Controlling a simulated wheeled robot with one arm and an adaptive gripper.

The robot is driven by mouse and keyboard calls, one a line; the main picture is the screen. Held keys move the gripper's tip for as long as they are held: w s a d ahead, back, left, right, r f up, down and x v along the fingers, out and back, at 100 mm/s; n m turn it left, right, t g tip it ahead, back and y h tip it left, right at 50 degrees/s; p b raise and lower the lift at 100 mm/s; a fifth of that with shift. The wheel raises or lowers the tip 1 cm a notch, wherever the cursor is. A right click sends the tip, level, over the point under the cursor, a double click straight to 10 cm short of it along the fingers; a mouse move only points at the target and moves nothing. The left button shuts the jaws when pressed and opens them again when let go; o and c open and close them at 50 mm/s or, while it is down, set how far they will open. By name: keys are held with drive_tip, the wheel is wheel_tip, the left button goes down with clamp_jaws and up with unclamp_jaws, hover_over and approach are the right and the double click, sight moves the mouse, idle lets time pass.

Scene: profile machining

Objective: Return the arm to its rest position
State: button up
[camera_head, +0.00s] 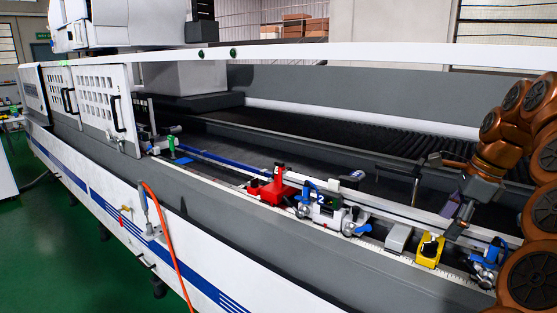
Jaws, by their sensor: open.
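My bronze arm (541,150) is folded at the right edge of the head view, with its round joint covers stacked close together. My gripper (459,222) hangs from it, pointing down and left over the machine's front rail near the yellow block (430,250). Its jaws are open, and I see nothing held between them. From this angle I cannot tell how far the fingers are above the rail.
The long profile machine (260,225) fills the view. Its rail carries a red clamp (279,186), a white-and-blue unit (327,207) and a blue clamp (488,262). An orange hose (171,235) hangs in front. Green floor (70,245) is clear at the left.

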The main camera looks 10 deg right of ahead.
drive_tip(key=s+a+f+n+g, duration=0.1)
drive_tip(key=s+a+f+n, duration=0.1)
drive_tip(key=a+n, duration=0.7)
drive_tip(key=s+a+f+n+g, duration=0.15)
drive_tip(key=a+n, duration=0.35)
drive_tip(key=a, duration=0.8)
drive_tip(key=s+a+f+n+g+h, duration=0.1)
drive_tip(key=s+a+f+n, duration=0.3)
drive_tip(key=s+f, duration=0.3)
drive_tip(key=s+a+f+n+h, duration=0.1)
drive_tip(key=s+a+f+n, duration=0.3)
drive_tip(key=s+f+n, duration=0.3)
drive_tip(key=s, duration=0.4)
drive_tip(key=shift+s+a+f+g, duration=0.3)
drive_tip(key=shift+s+f+g, duration=0.05)
drive_tip(key=shift+f, duration=0.05)
idle(0.4)
